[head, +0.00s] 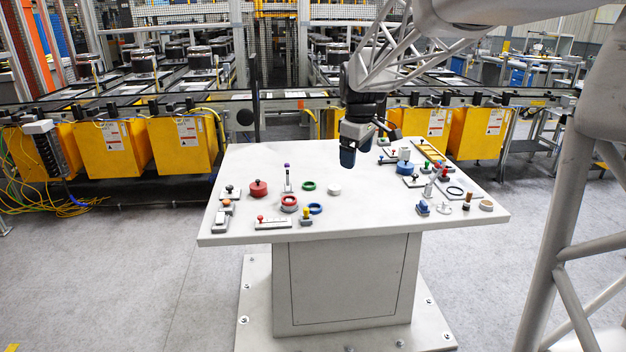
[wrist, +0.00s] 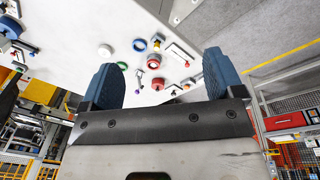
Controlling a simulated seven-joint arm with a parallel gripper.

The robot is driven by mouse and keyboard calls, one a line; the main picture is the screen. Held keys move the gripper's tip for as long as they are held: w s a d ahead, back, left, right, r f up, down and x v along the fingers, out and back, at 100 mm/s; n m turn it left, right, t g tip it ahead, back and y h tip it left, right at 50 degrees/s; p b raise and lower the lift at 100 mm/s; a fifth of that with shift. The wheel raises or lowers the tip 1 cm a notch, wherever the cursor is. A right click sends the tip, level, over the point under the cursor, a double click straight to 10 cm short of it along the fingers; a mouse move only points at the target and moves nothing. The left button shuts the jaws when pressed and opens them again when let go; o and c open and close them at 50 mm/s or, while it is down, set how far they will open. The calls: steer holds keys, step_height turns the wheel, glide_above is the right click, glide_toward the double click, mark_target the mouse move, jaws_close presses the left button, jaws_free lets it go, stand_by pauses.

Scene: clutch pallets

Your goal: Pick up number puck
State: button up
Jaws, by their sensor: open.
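No number can be read on any puck, so I cannot tell which piece is the number puck. Round candidates on the white table are a small white disc (head: 334,190) and a red puck (head: 258,188). The wrist view also shows the white disc (wrist: 105,50) at left and the red puck (wrist: 158,84) between the fingers' outlines, farther off. My gripper (head: 356,152) is open and empty, above the table's back half, behind and a little right of the white disc. In the wrist view my two blue fingers (wrist: 162,62) are wide apart.
A red ring piece (head: 289,203), green ring (head: 309,186), blue ring (head: 316,208) and purple-topped peg (head: 287,175) stand near the candidates. Several knobs and plates crowd the right side, including a white cylinder (head: 404,154). The table (head: 380,215) is clear at front centre.

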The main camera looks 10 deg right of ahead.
steer(key=w+d+f+n, duration=0.1)
steer(key=w+f+n, duration=0.25)
steer(key=w, duration=0.75)
steer(key=w+f+n, duration=0.2)
steer(key=w+f, duration=0.3)
steer(key=w, duration=0.5)
steer(key=n+g, duration=0.1)
steer(key=n, duration=0.4)
glide_above(335, 187)
step_height(335, 187, down, 15)
steer(key=shift+f, duration=0.15)
steer(key=shift+w+f+n, duration=0.2)
steer(key=shift+n, duration=0.05)
steer(key=shift+f, duration=0.1)
steer(key=shift+f, duration=1.25)
steer(key=shift+s+a+f, duration=0.1)
steer(key=shift+s+f, duration=0.05)
steer(key=shift+f, duration=2.45)
